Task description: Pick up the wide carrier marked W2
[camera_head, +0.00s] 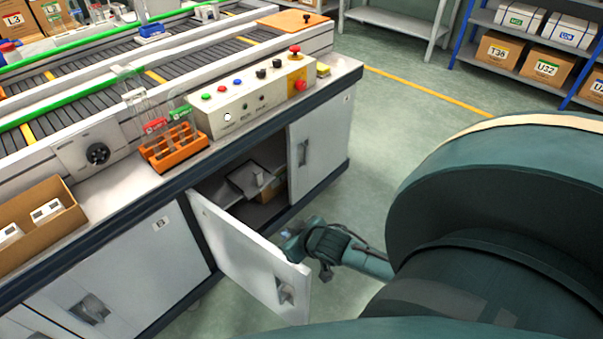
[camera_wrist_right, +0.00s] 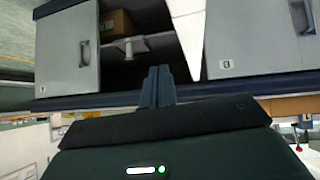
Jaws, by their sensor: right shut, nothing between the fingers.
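I cannot read a W2 mark on anything in view. Inside the open cabinet lies a flat grey piece with an upright post (camera_head: 258,178), which may be the wide carrier. The post also shows in the right wrist view (camera_wrist_right: 128,48). Part of the cabinet's inside is dark or hidden by the door. My right gripper (camera_head: 291,240) is outside the cabinet, beside the open door (camera_head: 240,250). Its fingers (camera_wrist_right: 158,84) are shut and empty, pointing toward the opening. My left gripper is out of view.
A brown box (camera_head: 275,190) sits in the cabinet beside the grey piece; it also shows in the wrist view (camera_wrist_right: 115,24). The door swings out into the floor space. An orange rack (camera_head: 172,155) with glass tubes and a control box (camera_head: 240,112) stand on the counter above.

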